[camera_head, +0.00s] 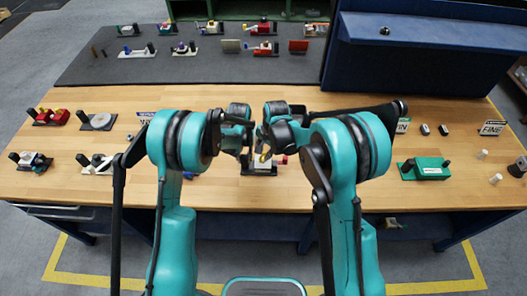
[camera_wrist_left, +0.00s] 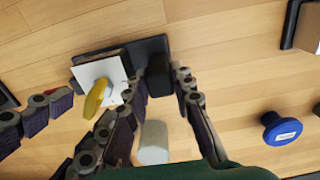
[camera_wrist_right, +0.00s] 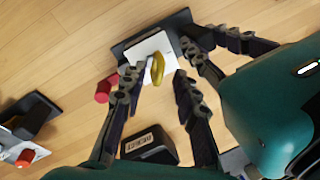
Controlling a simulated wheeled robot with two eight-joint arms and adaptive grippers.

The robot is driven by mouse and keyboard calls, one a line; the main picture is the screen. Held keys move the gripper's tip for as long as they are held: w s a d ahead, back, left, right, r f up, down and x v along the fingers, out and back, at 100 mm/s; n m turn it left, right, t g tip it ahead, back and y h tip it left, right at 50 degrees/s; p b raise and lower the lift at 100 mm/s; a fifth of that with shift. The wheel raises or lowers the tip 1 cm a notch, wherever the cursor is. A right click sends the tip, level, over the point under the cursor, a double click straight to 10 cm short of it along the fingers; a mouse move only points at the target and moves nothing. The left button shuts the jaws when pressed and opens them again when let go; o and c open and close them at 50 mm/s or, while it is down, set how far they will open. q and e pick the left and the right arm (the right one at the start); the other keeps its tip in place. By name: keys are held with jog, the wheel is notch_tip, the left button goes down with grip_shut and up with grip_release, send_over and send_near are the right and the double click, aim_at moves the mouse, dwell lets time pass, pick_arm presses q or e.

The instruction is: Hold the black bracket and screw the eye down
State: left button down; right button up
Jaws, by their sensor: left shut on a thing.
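The yellow eye (camera_wrist_right: 157,68) stands on a white block (camera_wrist_right: 150,48) on a dark base (camera_wrist_right: 122,45); it also shows in the left wrist view (camera_wrist_left: 96,98) and the head view (camera_head: 264,157). My left gripper (camera_wrist_left: 160,78) is shut on the black bracket (camera_wrist_left: 158,72) beside the white block. The bracket is mostly hidden in the head view. My right gripper (camera_wrist_right: 155,75) has its fingers apart, one on each side of the eye, with gaps showing.
A red cylinder (camera_wrist_right: 104,90) and a black block marked REJECT (camera_wrist_right: 150,146) are close to my right gripper. A white cylinder (camera_wrist_left: 153,143) and a blue knob (camera_wrist_left: 282,130) show in the left wrist view. A green device (camera_head: 425,168) sits at the right.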

grip_shut()
jog(key=shift+m, duration=0.3)
jog(key=m, duration=0.2)
jog(key=shift+a+m+h, duration=0.1)
jog(key=shift+m+h, duration=0.2)
jog(key=shift+m, duration=0.1)
jog(key=m, duration=0.4)
jog(key=shift+a+t+h, duration=0.1)
jog(key=shift+t+h, duration=0.2)
jog(key=shift+t, duration=0.1)
grip_release()
